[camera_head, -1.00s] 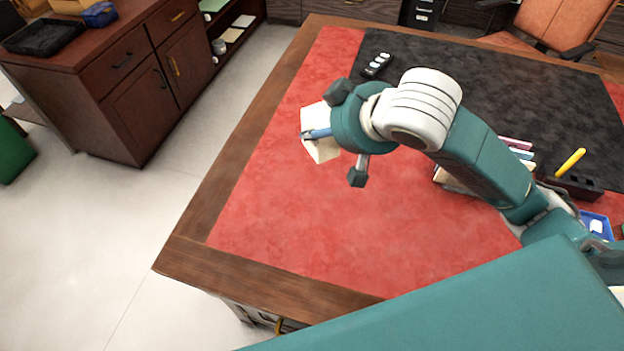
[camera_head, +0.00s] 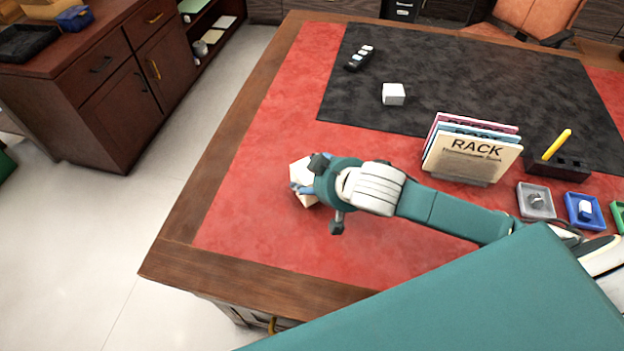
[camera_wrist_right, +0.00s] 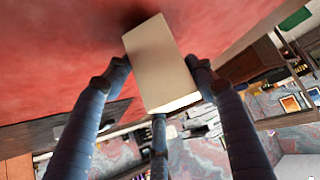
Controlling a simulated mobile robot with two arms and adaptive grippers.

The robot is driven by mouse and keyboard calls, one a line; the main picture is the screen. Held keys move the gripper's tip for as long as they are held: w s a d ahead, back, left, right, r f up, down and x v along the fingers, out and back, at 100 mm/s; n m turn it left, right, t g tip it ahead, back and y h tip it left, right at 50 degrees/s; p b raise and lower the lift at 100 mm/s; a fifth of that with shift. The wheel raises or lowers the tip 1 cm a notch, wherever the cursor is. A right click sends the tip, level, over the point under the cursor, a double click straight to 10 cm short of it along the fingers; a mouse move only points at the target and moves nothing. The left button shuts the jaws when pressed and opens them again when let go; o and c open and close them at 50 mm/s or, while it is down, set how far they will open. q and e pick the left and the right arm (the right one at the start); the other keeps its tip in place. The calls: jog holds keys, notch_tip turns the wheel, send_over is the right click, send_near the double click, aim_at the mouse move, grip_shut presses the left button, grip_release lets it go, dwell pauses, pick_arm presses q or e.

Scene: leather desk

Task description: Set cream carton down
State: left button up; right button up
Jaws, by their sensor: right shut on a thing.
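The cream carton (camera_head: 302,172) is over the left part of the red leather desk top (camera_head: 262,225) in the head view, partly hidden by my gripper. My right gripper (camera_head: 306,187) is shut on it. In the right wrist view the carton (camera_wrist_right: 160,62) sits between the dark fingers of my right gripper (camera_wrist_right: 160,82), its far end close to the red surface with a dark shadow by it. I cannot tell whether it touches the desk. My left gripper is not in view.
A white cube (camera_head: 393,94) and a dark remote-like object (camera_head: 360,57) lie on the black mat (camera_head: 470,85). A file rack (camera_head: 470,158), a pen holder (camera_head: 557,167) and small trays (camera_head: 535,201) stand at the right. The red area near the front left is clear.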

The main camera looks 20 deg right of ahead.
jog(key=shift+f, duration=0.4)
jog(key=shift+f, duration=0.1)
jog(key=o, duration=1.2)
jog(key=shift+f, duration=0.1)
